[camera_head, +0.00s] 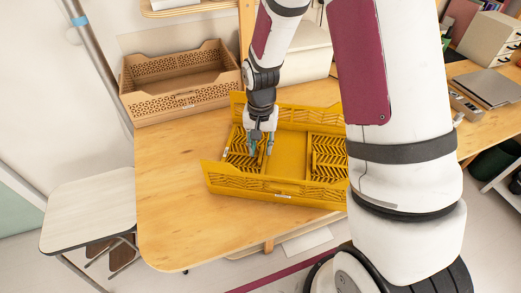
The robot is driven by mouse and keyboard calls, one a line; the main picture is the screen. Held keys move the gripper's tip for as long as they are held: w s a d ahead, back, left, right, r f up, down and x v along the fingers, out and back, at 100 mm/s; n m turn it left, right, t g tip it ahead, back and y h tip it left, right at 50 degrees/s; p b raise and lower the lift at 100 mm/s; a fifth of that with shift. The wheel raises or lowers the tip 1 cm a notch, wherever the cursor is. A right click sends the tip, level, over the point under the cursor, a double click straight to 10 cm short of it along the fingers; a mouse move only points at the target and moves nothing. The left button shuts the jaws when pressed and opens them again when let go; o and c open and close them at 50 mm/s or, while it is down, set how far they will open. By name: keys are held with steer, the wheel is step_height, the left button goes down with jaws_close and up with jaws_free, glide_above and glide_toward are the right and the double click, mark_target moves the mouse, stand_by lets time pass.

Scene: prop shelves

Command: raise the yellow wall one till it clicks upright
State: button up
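A yellow folding crate (290,154) sits on the wooden table. Its long back wall (300,115) and long front wall (275,187) stand up from the base. A slatted short wall panel (240,160) lies folded down inside at the left end. Another slatted panel (328,160) lies low at the right end, partly hidden behind my arm. My gripper (261,149) points down inside the crate, at the inner edge of the left panel. Its fingers are apart, with nothing seen held between them. I cannot tell whether they touch the panel.
A brown crate (180,101) with raised walls stands at the back left of the wooden table (190,195). A white-topped stool (90,205) is at the left. A laptop (487,88) lies at the right. The table's front left is clear.

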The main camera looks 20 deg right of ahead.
steer(key=shift+f, duration=1.05)
jaws_close()
